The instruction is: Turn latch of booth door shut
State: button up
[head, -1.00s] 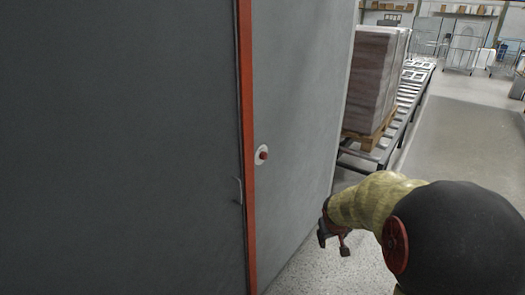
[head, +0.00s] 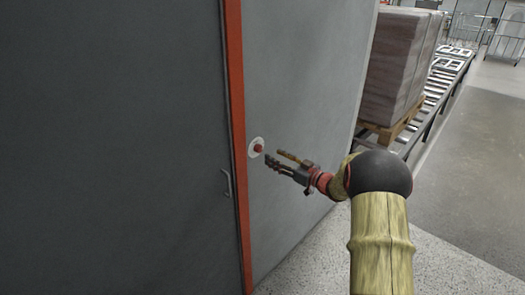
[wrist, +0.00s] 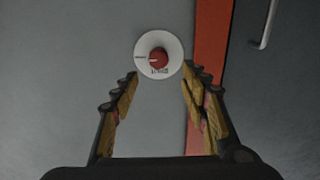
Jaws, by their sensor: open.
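The latch is a round red knob (head: 258,148) on a white disc, set in the grey wall panel just right of the orange door frame. It also shows in the wrist view (wrist: 158,58), with a pale mark on the knob and a dark line on the disc to its left. The dark grey booth door (head: 120,150) lies left of the frame and looks closed. My gripper (head: 274,157) is open and empty, with its fingers pointing at the knob. In the wrist view the knob lies ahead, between and beyond the fingertips, and looks apart from them.
The orange frame (wrist: 211,70) runs close to the right finger in the wrist view. A metal door handle (head: 227,184) sticks out left of the frame. A wrapped pallet load (head: 402,65) stands on a roller conveyor at the right. The floor at the lower right is clear.

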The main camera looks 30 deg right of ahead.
aim_at(261, 149)
jog(key=b+x, duration=0.1)
jog(key=x, duration=0.6)
jog(key=shift+w+f, duration=0.15)
jog(key=shift+w, duration=0.2)
jog(key=c, duration=0.4)
jog(key=c, duration=0.7)
jog(key=shift+c, duration=0.3)
